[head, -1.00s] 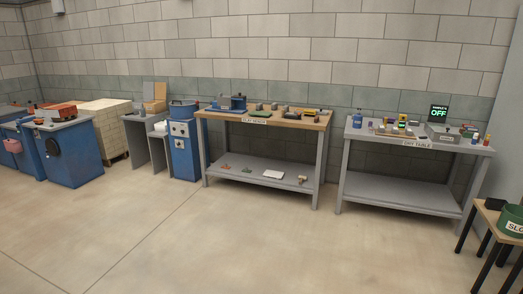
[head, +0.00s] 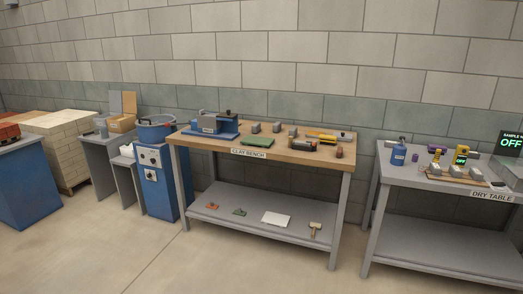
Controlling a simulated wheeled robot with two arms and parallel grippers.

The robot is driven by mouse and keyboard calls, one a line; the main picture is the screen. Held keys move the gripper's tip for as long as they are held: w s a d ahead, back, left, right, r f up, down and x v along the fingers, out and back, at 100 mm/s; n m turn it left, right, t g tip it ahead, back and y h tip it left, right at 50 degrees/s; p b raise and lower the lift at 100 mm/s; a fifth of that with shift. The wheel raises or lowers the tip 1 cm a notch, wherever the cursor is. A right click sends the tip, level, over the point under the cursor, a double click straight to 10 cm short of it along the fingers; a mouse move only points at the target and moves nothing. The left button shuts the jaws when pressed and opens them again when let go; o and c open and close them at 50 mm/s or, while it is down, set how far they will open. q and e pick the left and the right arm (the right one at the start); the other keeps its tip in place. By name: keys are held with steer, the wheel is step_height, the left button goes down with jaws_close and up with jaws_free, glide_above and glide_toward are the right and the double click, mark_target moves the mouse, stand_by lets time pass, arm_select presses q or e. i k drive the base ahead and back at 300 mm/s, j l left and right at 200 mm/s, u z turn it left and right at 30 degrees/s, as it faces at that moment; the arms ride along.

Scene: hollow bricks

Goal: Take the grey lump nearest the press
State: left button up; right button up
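A blue and grey machine (head: 213,124), which looks like the press, stands on the left part of the wooden top of the clay bench (head: 215,144). Several small grey lumps sit to its right. The grey lump nearest it (head: 255,127) stands just behind the green mat. A second grey lump (head: 276,126) is a little further right, and another (head: 292,131) is beyond that. The lumps are small in this view and their shapes are hard to tell. Neither of my grippers is in view.
A green mat (head: 255,142) lies near the bench's front edge. Yellow and dark tools (head: 322,136) lie at its right. A blue cabinet with a basin (head: 155,130) stands left of the bench. The grey dry table (head: 430,181) is at the right. The floor in front is clear.

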mark_target(256, 129)
steer(key=i, duration=2.65)
